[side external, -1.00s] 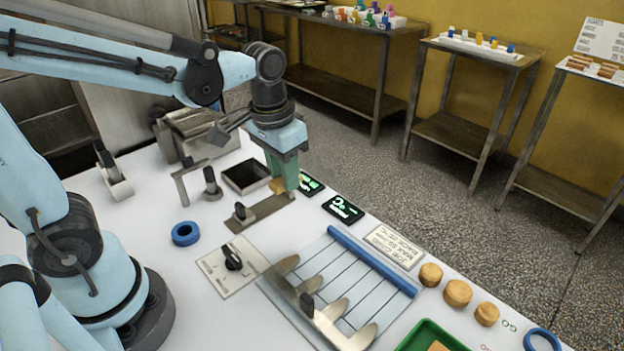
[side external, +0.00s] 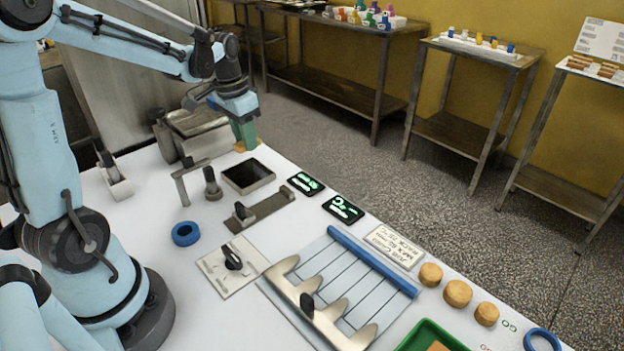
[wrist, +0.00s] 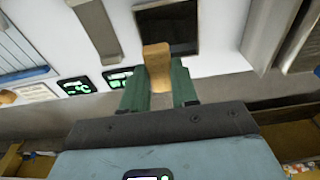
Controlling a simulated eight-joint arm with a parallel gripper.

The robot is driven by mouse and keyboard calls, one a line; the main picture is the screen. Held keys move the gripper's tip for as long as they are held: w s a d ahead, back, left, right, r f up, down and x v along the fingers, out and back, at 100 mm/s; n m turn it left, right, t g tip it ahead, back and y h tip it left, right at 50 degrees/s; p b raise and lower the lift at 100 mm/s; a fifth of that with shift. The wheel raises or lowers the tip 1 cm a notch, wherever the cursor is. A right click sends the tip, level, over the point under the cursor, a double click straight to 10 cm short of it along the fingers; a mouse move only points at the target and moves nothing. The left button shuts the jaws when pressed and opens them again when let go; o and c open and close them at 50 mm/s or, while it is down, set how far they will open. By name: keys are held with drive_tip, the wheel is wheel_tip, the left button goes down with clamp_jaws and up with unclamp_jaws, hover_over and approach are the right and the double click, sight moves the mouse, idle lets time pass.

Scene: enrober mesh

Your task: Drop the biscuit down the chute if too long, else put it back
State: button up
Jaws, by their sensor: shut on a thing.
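My gripper (side external: 246,141) has green fingers and is shut on a tan biscuit (wrist: 157,66). The biscuit sticks out beyond the fingertips in the wrist view; in the side view only a small part of it (side external: 239,147) shows under the fingers. The chute (side external: 248,175), a square dark opening with a metal rim, lies on the near side of my gripper. It also shows in the wrist view (wrist: 168,27), partly hidden by the biscuit's end. The biscuit is held above the table, apart from the gauge plate (side external: 266,209) with its two upright stops.
Two black displays (side external: 305,184) (side external: 343,208) with green figures stand beside the gauge. A slotted rack (side external: 350,290), a sign (side external: 394,246), several round biscuits (side external: 458,293) and a green tray (side external: 432,333) lie to the right. A metal machine (side external: 190,128) stands left of my gripper.

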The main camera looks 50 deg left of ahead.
sight(240, 144)
drive_tip(key=shift+f, duration=1.65)
drive_tip(key=o, duration=0.9)
drive_tip(key=r, duration=0.4)
drive_tip(key=s+r, duration=0.1)
drive_tip(key=r, duration=0.7)
drive_tip(key=shift+s, duration=0.25)
drive_tip(key=s+d+f+t, duration=0.1)
drive_tip(key=d+t, duration=0.1)
drive_tip(key=d, duration=0.3)
drive_tip(key=s+d+f+t, duration=0.2)
drive_tip(key=d, duration=0.4)
drive_tip(key=s+d+f+t, duration=0.1)
drive_tip(key=s+d, duration=0.1)
drive_tip(key=d, duration=0.3)
drive_tip(key=shift+s+d+f+t, duration=0.15)
drive_tip(key=shift+f+t, duration=0.25)
